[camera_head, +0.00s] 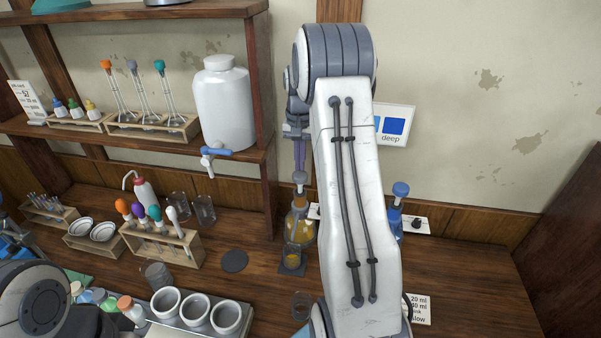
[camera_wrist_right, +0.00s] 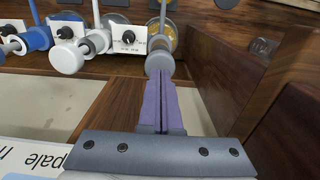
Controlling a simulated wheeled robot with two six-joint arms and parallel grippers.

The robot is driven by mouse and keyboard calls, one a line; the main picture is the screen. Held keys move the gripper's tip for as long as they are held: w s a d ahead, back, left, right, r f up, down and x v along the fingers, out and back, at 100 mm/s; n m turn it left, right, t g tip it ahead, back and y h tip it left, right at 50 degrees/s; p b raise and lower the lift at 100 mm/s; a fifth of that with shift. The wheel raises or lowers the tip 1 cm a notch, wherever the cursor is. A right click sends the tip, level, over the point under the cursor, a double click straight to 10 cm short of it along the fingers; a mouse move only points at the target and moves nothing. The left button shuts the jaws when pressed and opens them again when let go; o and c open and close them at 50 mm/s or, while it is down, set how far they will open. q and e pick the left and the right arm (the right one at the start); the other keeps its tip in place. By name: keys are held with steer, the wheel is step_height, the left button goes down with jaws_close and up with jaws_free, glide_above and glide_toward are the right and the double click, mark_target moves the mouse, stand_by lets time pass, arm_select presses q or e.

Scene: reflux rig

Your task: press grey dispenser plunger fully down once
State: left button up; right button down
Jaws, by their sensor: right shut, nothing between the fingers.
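The grey dispenser plunger (camera_head: 299,178) tops an amber bottle (camera_head: 300,228) at the back of the bench, left of my right arm in the head view. My right gripper (camera_head: 299,168) points down just above the plunger's knob, its purple fingers shut and empty. In the right wrist view the shut fingers (camera_wrist_right: 161,78) line up with the round grey knob (camera_wrist_right: 159,62). I cannot tell whether the tips touch it. My left gripper is out of view.
A blue-topped dispenser (camera_head: 398,208) stands right of my arm, partly hidden. A shelf post (camera_head: 263,110) and a white carboy (camera_head: 225,105) are on the left. A rack of droppers (camera_head: 165,245) and several white cups (camera_head: 196,312) stand at front left. The bench's right part is clear.

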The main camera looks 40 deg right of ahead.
mark_target(300, 174)
steer(key=shift+r, duration=0.1)
step_height(300, 174, up, 6)
steer(key=p, duration=0.5)
steer(key=shift+p, duration=0.3)
stand_by(0.4)
